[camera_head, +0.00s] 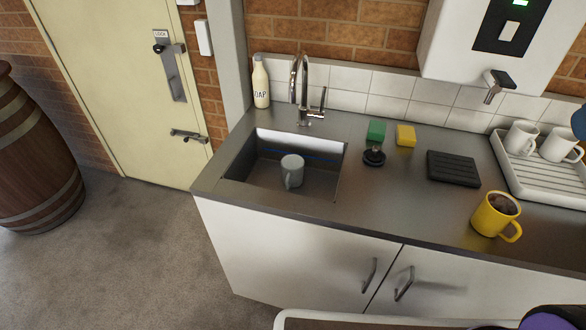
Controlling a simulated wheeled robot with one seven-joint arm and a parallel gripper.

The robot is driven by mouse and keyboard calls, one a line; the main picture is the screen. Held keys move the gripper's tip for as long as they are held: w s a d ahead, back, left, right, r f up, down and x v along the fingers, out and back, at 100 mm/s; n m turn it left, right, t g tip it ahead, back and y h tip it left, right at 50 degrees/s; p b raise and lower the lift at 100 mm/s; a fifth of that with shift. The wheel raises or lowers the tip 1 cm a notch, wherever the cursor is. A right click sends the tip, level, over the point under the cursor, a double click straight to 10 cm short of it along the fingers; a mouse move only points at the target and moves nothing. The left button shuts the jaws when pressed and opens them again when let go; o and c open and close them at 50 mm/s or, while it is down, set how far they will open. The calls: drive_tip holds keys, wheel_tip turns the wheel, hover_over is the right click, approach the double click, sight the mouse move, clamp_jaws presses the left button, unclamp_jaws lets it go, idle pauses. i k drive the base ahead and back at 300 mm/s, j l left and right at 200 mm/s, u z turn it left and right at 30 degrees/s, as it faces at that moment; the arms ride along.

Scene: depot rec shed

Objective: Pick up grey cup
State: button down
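The grey cup (292,169) stands upright in the sink basin (245,182), near the basin's middle. Its handle faces the front, toward the lower left. The cup sits below the level of the counter, with the basin walls around it. My gripper is not in view.
A tall tap (303,85) and a soap bottle (260,82) stand behind the sink. A black plug (374,156), green sponge (376,131), yellow sponge (405,135), black ribbed mat (453,168) and yellow mug (494,214) lie to its right. A white rack (521,181) holds white mugs.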

sight(292, 166)
drive_tip(key=j+z, duration=0.2)
drive_tip(key=j, duration=0.45)
drive_tip(key=i+j+z, duration=0.2)
drive_tip(key=j, duration=0.5)
drive_tip(key=k+j+z, duration=0.15)
drive_tip(key=j, duration=0.5)
drive_tip(key=j+z, duration=0.2)
drive_tip(key=j, duration=0.5)
drive_tip(key=k+j+z, duration=0.2)
drive_tip(key=j, duration=0.45)
drive_tip(key=i, duration=0.05)
